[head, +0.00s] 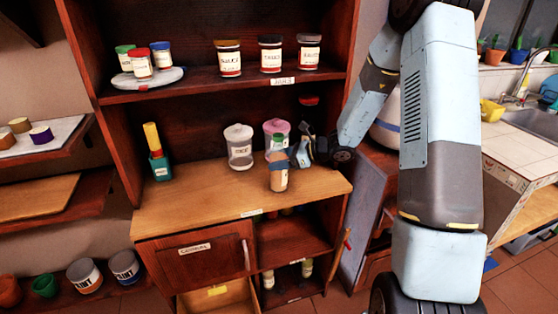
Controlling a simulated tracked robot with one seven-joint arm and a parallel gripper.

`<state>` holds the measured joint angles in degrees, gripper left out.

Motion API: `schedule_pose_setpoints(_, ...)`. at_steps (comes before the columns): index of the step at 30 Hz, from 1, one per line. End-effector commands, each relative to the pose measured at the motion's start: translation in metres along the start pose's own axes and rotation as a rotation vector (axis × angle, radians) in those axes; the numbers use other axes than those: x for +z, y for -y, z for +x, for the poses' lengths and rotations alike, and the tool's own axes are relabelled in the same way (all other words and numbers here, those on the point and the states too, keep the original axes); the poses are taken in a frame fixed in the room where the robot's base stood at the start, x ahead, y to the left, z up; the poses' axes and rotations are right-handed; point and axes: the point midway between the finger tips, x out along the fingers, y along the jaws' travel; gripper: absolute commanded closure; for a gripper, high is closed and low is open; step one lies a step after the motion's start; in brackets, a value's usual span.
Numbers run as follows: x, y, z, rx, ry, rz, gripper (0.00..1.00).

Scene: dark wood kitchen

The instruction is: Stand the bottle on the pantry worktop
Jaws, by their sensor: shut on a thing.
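My gripper (283,162) reaches in from the right over the pantry worktop (205,200). It is shut on a tan bottle (279,180) with a pale label. A dark blue-grey finger crosses the bottle's upper part and hides some of it. The bottle looks upright, over the right half of the light wood worktop. I cannot tell whether its base touches the wood. A green top shows just above and behind the gripper; I cannot tell what it belongs to.
A clear lidded jar (239,148) and a pink-lidded jar (277,128) stand behind the bottle. A teal bottle with a yellow top (158,160) stands at the back left. The worktop's front and left are clear. The shelf above (200,92) holds several jars.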

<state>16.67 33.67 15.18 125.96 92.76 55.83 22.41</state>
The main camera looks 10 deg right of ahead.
Motion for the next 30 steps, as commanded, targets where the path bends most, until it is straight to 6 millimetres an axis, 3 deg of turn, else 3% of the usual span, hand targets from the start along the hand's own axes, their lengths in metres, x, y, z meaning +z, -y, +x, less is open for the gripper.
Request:
schedule_pose_setpoints(4, -0.001, 0.0, 0.0, 0.0, 0.001, 0.0, 0.81)
schedule_pose_setpoints(5, -0.001, 0.0, 0.0, 0.0, 0.0, 0.001, 0.29)
schedule_pose_setpoints(12, -0.001, 0.0, 0.0, 0.0, 0.0, 0.0, 0.06)
schedule_pose_setpoints(23, 0.0, 0.001, -0.006, -0.002, 0.0, 0.0, 0.05)
schedule_pose_setpoints(30, 0.0, 0.001, -0.043, -0.004, 0.0, 0.0, 0.05)
